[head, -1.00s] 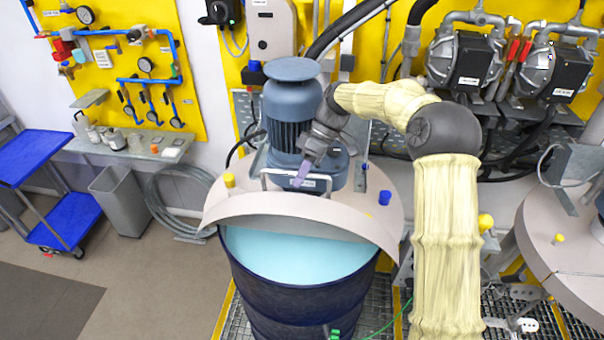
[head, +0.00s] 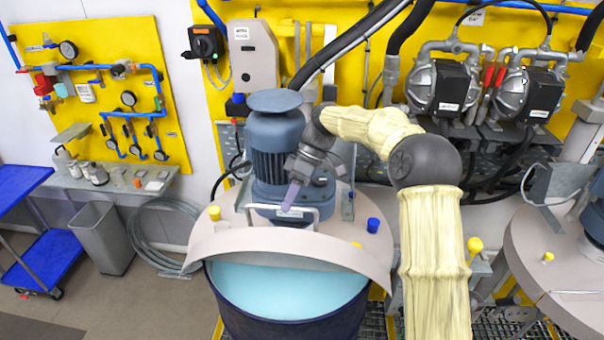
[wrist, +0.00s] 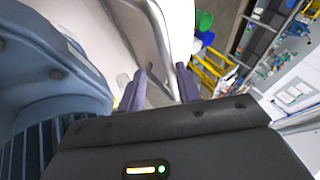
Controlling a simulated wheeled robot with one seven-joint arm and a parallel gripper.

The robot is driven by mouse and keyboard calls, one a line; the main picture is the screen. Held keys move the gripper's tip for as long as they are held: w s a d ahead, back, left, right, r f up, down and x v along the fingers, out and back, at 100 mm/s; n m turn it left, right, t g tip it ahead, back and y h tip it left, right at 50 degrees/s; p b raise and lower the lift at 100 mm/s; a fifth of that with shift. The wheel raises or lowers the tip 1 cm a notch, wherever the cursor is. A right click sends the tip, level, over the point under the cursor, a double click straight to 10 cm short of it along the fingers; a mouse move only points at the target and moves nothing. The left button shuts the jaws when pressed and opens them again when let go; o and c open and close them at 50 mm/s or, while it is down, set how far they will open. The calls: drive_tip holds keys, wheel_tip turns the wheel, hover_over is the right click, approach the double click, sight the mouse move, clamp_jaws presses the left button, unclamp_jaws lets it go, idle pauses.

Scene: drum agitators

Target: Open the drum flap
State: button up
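The drum (head: 285,327) is dark blue and stands below the lid. Its pale beige front flap (head: 300,250) is raised, and light blue liquid (head: 290,290) shows in the opening under it. A silver bar handle (head: 312,222) is at the flap, in front of the blue-grey motor (head: 270,150). My gripper (head: 291,197) points down at the handle. In the wrist view, its two purple fingers (wrist: 160,88) are spread apart, with the handle (wrist: 158,25) close by their tips. I cannot tell whether a finger touches the bar.
Yellow (head: 215,213) and blue (head: 373,225) caps stand up from the lid. A second drum lid (head: 535,235) is at the right. Pumps (head: 435,90) and hoses line the back wall. A grey bin (head: 102,238) and blue cart (head: 45,262) stand at the left.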

drive_tip(key=b+v, duration=0.1)
drive_tip(key=v, duration=0.8)
drive_tip(key=shift+w+d+r, duration=0.15)
drive_tip(key=shift+d+r, duration=0.05)
drive_tip(key=shift+r, duration=0.15)
drive_tip(key=s+d+f+m+t+h+b, duration=0.1)
drive_tip(key=s+d+f+m+t+b, duration=0.2)
drive_tip(key=f, duration=0.4)
drive_tip(key=s+d+f+m+t+h+b, duration=0.1)
drive_tip(key=s+f+m+h+b, duration=0.15)
drive_tip(key=f+m+b, duration=0.35)
drive_tip(key=s+d+f+m+t+b, duration=0.1)
drive_tip(key=s+d+f+m+b, duration=0.1)
drive_tip(key=s+d+f, duration=0.4)
drive_tip(key=s+d+f+m+t+h+b, duration=0.1)
drive_tip(key=s+d+f+m, duration=0.4)
drive_tip(key=s, duration=0.9)
wheel_tip(320, 180, down, 5)
drive_tip(key=shift+d+r+t+b, duration=0.1)
drive_tip(key=shift+d+t+b, duration=0.65)
drive_tip(key=shift+d, duration=0.45)
drive_tip(key=shift+w+h, duration=0.1)
drive_tip(key=shift+h, duration=0.15)
clamp_jaws()
